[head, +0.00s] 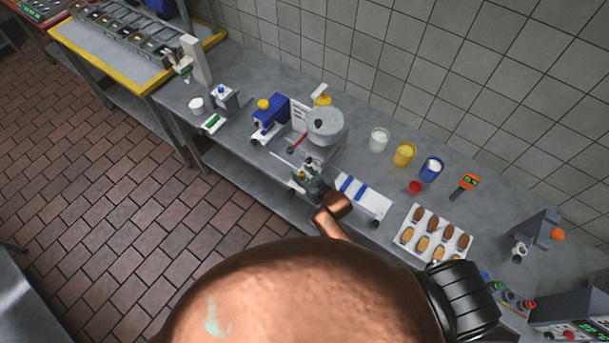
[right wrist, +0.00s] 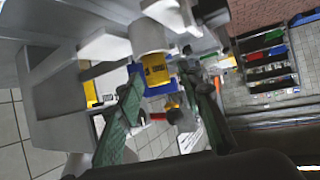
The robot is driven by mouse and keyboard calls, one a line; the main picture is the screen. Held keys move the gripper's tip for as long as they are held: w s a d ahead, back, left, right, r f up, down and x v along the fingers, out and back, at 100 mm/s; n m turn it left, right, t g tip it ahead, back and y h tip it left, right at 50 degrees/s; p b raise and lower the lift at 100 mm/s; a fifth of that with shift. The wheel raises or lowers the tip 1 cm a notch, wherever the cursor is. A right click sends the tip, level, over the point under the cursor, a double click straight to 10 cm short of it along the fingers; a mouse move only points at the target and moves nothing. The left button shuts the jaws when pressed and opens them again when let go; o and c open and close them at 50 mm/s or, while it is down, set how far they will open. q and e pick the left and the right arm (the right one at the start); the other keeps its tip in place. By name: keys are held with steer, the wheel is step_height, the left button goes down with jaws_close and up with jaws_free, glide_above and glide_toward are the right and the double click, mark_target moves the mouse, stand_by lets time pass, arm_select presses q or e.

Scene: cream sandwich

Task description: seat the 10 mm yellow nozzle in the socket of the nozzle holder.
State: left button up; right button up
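My right gripper (head: 311,174) is at the front of the depositor machine with the round grey hopper (head: 325,124). In the right wrist view its two green fingers (right wrist: 162,80) stand apart. A yellow piece marked 10, the nozzle (right wrist: 155,69), shows between the fingertips, directly below a pale grey cylinder (right wrist: 147,36) that looks like the holder. I cannot tell whether the nozzle is inside the cylinder or just against it. Whether both fingers touch the nozzle is also unclear. In the head view the nozzle is too small to make out. My left gripper is not in view.
A white and blue strip (head: 361,194) and a tray of oval cakes (head: 411,251) lie right of the machine. A blue unit (head: 271,114) stands left of it.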

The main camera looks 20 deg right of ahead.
steer(key=b+v, duration=0.1)
steer(key=v, duration=1.1)
